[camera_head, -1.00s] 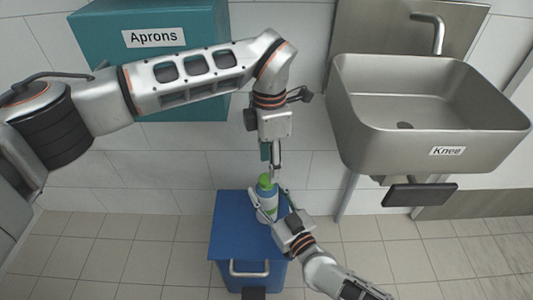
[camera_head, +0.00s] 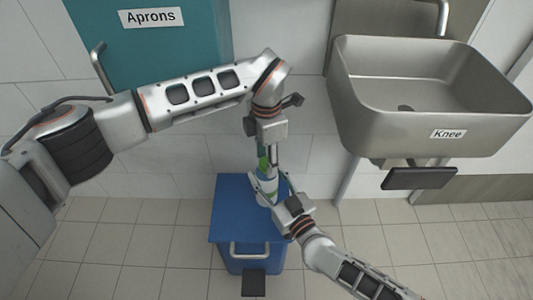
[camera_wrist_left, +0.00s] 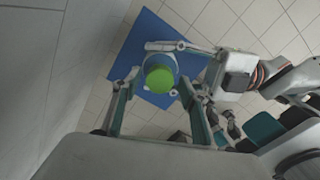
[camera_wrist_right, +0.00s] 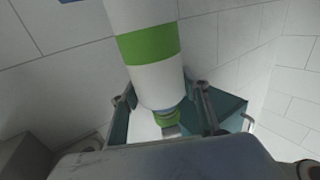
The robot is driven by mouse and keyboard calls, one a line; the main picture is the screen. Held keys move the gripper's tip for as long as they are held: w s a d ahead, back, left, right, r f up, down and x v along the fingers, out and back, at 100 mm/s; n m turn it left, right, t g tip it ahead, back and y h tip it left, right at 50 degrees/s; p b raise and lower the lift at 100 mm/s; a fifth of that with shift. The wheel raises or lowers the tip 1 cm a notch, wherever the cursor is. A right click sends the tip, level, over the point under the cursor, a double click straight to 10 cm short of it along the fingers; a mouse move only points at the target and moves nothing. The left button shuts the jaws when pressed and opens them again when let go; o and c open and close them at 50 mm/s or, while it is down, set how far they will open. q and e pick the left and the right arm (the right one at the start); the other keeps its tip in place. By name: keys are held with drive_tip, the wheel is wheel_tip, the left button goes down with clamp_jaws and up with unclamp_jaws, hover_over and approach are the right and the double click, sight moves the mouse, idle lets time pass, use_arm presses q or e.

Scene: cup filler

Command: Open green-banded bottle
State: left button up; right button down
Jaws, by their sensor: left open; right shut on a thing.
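The green-banded bottle (camera_head: 264,196) is white with a green band (camera_wrist_right: 148,45) and a green cap (camera_wrist_left: 159,79). It appears upright over the blue bin's lid; I cannot tell whether its base touches the lid. My right gripper (camera_head: 268,193) is shut on the bottle's body from the right; its fingers also show in the right wrist view (camera_wrist_right: 163,108). My left gripper (camera_head: 268,165) points down from above at the cap. In the left wrist view its open fingers (camera_wrist_left: 157,84) stand either side of the cap, and I cannot tell whether they touch it. The cap is partly hidden in the head view.
A blue bin (camera_head: 230,222) with a front handle and a black pedal (camera_head: 253,284) stands below the bottle. A steel sink (camera_head: 440,105) labelled Knee is at the right. A teal Aprons box (camera_head: 180,60) hangs on the wall at the left. Tiled floor around the bin is clear.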

use_arm(q)
drive_tip(key=shift+c, duration=0.4)
drive_tip(key=c, duration=1.1)
drive_tip(key=shift+c, duration=0.2)
drive_tip(key=shift+n, duration=0.3)
drive_tip(key=n, duration=0.9)
drive_tip(key=shift+r, duration=0.15)
drive_tip(key=shift+r, duration=1)
